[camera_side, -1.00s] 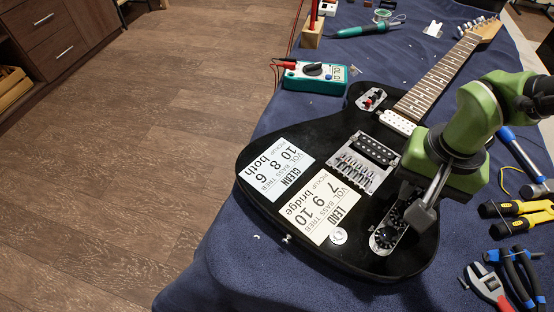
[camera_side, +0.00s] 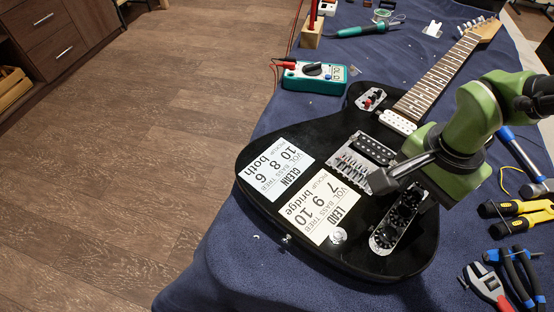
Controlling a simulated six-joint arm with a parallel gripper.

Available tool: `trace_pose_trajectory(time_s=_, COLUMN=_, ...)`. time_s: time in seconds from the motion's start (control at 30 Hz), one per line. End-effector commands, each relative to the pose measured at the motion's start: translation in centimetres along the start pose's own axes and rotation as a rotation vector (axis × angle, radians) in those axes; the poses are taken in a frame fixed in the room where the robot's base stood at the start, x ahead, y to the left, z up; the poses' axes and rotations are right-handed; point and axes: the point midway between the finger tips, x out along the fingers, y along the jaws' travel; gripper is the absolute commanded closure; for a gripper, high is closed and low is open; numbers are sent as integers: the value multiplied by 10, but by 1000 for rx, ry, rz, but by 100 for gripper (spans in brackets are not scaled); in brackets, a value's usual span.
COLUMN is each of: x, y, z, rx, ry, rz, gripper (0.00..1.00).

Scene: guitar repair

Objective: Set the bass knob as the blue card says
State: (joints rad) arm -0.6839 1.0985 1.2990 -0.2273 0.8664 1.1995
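A black electric guitar (camera_side: 262,211) lies on the blue cloth. The LEAD card (camera_side: 320,205) reads 7, 9, 10 and bridge; the CLEAN card (camera_side: 275,169) reads 10, 8, 6 and both. The metal control plate (camera_side: 378,246) carries several black knobs (camera_side: 396,221) in a row, now in clear view. Their marks are too small to read. My gripper (camera_side: 381,182) is above the guitar near the bridge, pointing left, apart from the knobs. Its fingers overlap, so the gap is unclear.
A metal bridge (camera_side: 350,166) and pickups lie left of my gripper. A teal multimeter (camera_side: 314,77) and a soldering iron (camera_side: 358,31) lie further back. Pliers (camera_side: 516,272), yellow-handled tools (camera_side: 518,208) and a hammer (camera_side: 528,165) lie at the right.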

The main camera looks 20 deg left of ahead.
Motion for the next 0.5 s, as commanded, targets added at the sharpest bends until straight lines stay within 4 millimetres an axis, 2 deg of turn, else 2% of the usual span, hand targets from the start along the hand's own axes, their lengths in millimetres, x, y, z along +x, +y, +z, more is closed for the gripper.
trace_pose_trajectory(time_s=0.17, x=-7, y=-1, z=0, rx=-1, ry=0, rz=-2, gripper=67)
trace_pose_trajectory(time_s=0.5, x=-36, y=0, z=0, rx=-1, ry=1, rz=-2, gripper=67)
